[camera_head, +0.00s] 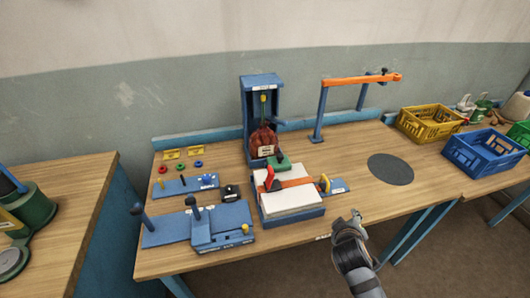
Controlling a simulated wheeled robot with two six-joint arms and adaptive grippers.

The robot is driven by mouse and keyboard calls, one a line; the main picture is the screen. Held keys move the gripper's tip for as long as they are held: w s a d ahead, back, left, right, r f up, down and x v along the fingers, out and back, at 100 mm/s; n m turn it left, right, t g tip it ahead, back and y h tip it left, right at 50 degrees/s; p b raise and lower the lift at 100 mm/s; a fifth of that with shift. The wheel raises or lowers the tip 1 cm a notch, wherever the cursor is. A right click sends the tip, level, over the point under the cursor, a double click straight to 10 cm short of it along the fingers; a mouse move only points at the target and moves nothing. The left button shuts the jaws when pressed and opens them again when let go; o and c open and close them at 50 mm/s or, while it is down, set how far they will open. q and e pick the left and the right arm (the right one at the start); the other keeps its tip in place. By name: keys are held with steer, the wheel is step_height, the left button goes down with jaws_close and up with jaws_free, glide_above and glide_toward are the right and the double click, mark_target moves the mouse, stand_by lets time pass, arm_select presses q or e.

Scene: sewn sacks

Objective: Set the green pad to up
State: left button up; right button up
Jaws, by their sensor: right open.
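A green pad (279,164) sits at the back of a blue fixture (292,221) that holds a white block (291,203). It is just in front of a reddish-brown sack (264,140). The pad looks low; its exact tilt is too small to tell. My right gripper (349,219) is open and empty at the table's front edge, right of and nearer than the fixture. My left gripper is not in view.
A blue upright frame (247,112) stands behind the sack. A blue lever fixture (220,226) is at front left. An orange-topped arm stand (320,117) is at the back. A dark disc (391,169) lies right. Yellow (429,123) and blue (484,153) crates are farther right.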

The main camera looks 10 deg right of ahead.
steer(key=w+r+n+t+h, duration=0.1)
steer(key=w+r+n+t, duration=0.7)
steer(key=w+r+n, duration=0.15)
steer(key=w+a+r+n+t+y, duration=0.2)
steer(key=w+a+n+t+y, duration=0.25)
steer(key=n, duration=0.75)
steer(key=n+g+y, duration=0.4)
steer(key=n+y, duration=0.3)
steer(key=n, duration=0.3)
glide_toward(282, 160)
steer(key=shift+w+t+h, duration=0.25)
steer(key=shift+w, duration=0.35)
steer(key=shift+a+f+n, duration=0.1)
steer(key=shift+f+n, duration=0.05)
steer(key=shift+n, duration=0.1)
steer(key=x, duration=1)
steer(key=shift+w+a+b, duration=0.15)
steer(key=shift+a+b, duration=0.05)
steer(key=shift+b, duration=0.1)
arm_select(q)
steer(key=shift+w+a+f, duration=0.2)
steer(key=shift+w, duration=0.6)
arm_select(e)
jaws_close()
